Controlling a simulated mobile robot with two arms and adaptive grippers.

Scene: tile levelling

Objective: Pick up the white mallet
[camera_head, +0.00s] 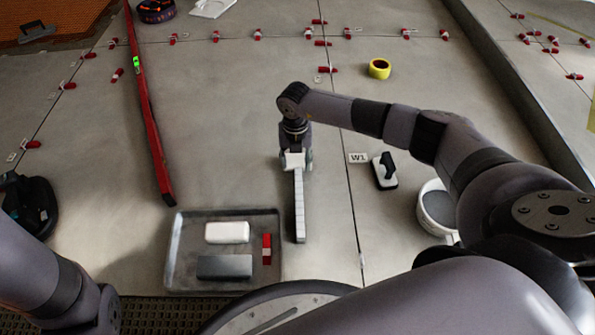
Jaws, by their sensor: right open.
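The white mallet (299,205) appears as a pale T-shape on the grey tiled floor, with its long, banded handle running toward me, just right of the metal tray. My right gripper (296,158) reaches down over its far, wider end, with its fingers close around that end. The gripper is open; the arm hides part of the view, and I cannot tell whether the fingers touch the mallet. My left gripper is out of view; only links of that arm show at the lower left.
The metal tray (174,258) holds a white block (227,232), a dark block (224,267) and a red piece (267,249). A red level (150,120) lies to the left. A black-handled float (385,171), a bucket (437,208) and yellow tape (379,69) are at the right.

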